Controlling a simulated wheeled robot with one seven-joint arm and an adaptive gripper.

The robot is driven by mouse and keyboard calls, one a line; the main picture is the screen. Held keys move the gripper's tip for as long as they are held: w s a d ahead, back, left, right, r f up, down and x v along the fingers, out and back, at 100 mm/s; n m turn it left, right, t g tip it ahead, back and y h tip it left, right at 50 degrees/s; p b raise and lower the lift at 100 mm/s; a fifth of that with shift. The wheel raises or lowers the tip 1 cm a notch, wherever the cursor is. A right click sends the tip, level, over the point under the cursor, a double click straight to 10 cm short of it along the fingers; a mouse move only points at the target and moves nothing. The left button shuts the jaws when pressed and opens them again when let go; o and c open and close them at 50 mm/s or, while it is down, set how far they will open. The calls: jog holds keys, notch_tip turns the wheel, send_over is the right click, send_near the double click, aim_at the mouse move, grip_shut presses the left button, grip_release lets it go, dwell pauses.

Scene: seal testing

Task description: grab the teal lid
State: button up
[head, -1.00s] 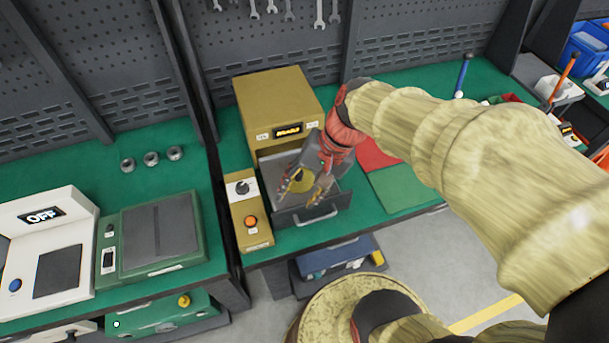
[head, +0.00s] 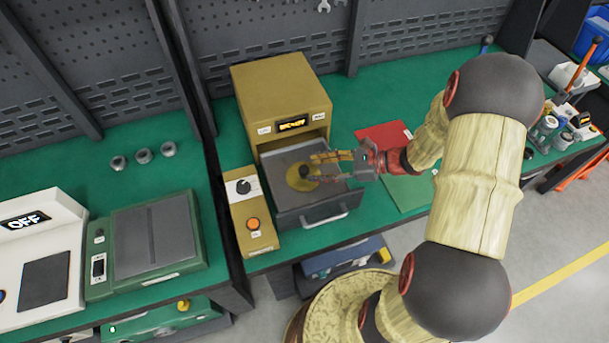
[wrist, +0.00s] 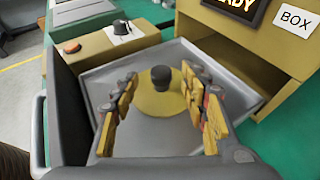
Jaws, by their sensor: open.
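I see no teal lid. A round yellow lid-like disc with a dark knob (head: 300,178) lies flat in the open grey drawer (head: 326,204) of a yellow box machine. In the wrist view the disc (wrist: 158,103) and its black knob (wrist: 161,77) show between my fingers. My gripper (head: 316,168) reaches in from the right, over the drawer. It is open, its fingers on either side of the knob in the wrist view (wrist: 160,82). I cannot tell whether they touch it; nothing looks held.
The yellow machine (head: 280,95) stands behind the drawer, with a lit display. A control box (head: 248,212) with a knob and orange button stands left. Red (head: 384,135) and green (head: 408,192) mats lie right. The green bench between control box and scale (head: 155,240) has a gap.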

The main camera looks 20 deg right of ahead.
aim_at(306, 169)
jog(key=b+x, duration=0.1)
jog(key=x, duration=0.1)
jog(key=b+x, duration=0.1)
jog(key=x, duration=0.1)
jog(key=shift+w+a+f, duration=0.1)
jog(key=shift+f, duration=0.35)
jog(key=shift+w+a, duration=0.2)
jog(key=shift+a, duration=0.1)
jog(key=c, duration=0.4)
jog(key=c, duration=0.7)
grip_shut()
